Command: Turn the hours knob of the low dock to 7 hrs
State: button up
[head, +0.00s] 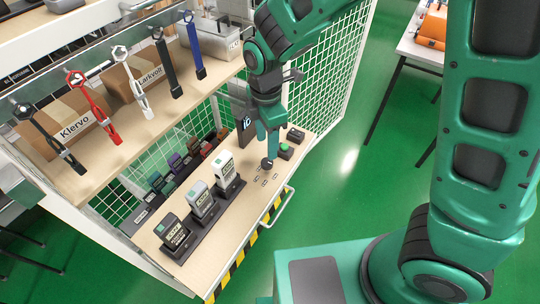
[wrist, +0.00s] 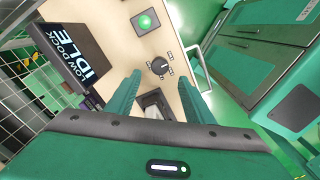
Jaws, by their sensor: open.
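The hours knob (wrist: 159,66) is a small dark round dial on the light wood shelf, ringed by several small tags too small to read. It also shows in the head view (head: 267,164), just at the end of my gripper. My gripper (wrist: 159,83) is open and empty, its two green fingers pointing toward the knob with the knob centred just beyond their tips. No contact shows. The low dock's dark display (wrist: 75,57) reads "LOW DOCK IDLE" and also shows in the head view (head: 246,124). The knob's setting cannot be read.
A lit green button (wrist: 145,21) sits beyond the knob. Several testers stand in a dark rack (head: 205,212) to the left on the shelf. A white handrail (head: 284,207) runs along the striped front edge. Tools hang from the upper shelf, and wire mesh (head: 325,75) closes the right side.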

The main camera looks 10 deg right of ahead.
aim_at(267, 161)
notch_tip(267, 161, down, 7)
jog(key=shift+f, duration=0.2)
dwell(0.3)
